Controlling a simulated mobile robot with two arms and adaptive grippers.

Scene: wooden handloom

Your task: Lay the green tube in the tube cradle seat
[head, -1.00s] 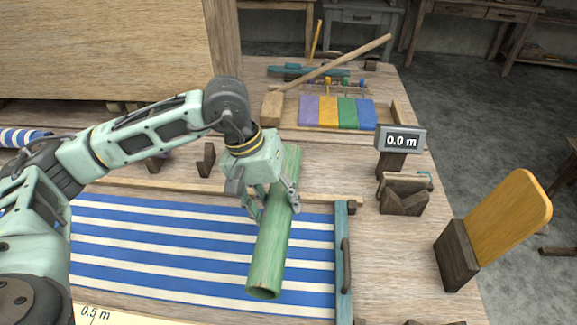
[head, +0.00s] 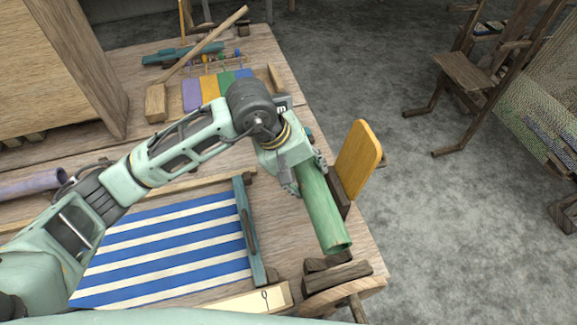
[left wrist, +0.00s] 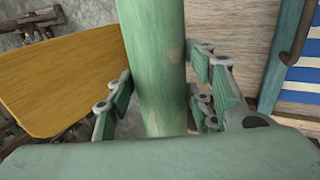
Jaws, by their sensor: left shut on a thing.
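The green tube (head: 325,215) is held by my left gripper (head: 305,176) over the table's right side, its open near end pointing down the picture. In the left wrist view the tube (left wrist: 155,50) runs between the fingers of the left gripper (left wrist: 165,100), which is shut on it. Dark wooden blocks with a notch, which look like part of the tube cradle seat (head: 337,276), stand at the near right table corner, just below the tube's near end. I cannot tell the gap between them. The tube and gripper hide what lies beneath. My right gripper is out of view.
An orange board (head: 358,158) stands upright just right of the tube; it also shows in the left wrist view (left wrist: 60,80). Blue-striped cloth (head: 165,250) with a teal bar (head: 247,230) lies to the left. The table's right edge is close, with floor beyond.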

